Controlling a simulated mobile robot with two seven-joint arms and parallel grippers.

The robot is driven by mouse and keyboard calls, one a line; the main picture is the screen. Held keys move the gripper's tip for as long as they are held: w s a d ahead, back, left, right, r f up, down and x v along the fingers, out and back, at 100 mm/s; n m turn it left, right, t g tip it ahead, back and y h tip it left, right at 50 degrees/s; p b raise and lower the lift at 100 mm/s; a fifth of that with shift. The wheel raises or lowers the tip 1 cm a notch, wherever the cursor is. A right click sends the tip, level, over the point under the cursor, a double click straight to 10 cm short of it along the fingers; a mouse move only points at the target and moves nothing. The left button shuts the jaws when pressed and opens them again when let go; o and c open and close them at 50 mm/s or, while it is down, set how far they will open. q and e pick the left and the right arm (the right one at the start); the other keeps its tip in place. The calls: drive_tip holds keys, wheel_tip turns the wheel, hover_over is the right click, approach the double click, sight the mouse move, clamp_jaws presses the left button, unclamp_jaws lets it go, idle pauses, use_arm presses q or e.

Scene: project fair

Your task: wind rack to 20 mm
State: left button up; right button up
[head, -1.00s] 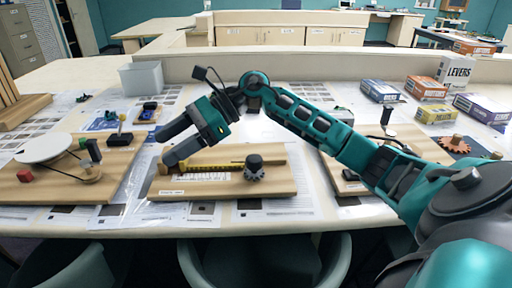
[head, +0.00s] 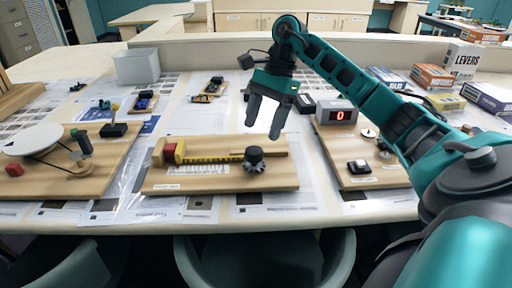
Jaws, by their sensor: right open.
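The rack board (head: 225,182) is a wooden base in the middle of the table. A yellow toothed rack or scale (head: 205,158) lies along it, with a red block (head: 170,153) at its left end. A dark knob on a grey gear (head: 256,160) stands at the right part of the rack. My right gripper (head: 263,130) points down just above and behind the knob, open and empty, apart from it as far as I can tell. My left gripper is not in view.
Left, another wooden board carries a white disc (head: 34,139). Right, a board (head: 365,176) has a switch, with a red digit display (head: 336,115) behind. A grey bin (head: 138,66) and several small boxes, one orange (head: 433,77), stand farther back.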

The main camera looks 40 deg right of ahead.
sight(255, 149)
drive_tip(key=x, duration=0.6)
drive_tip(key=shift+a, duration=0.1)
drive_tip(key=shift+c, duration=0.2)
drive_tip(key=c, duration=1)
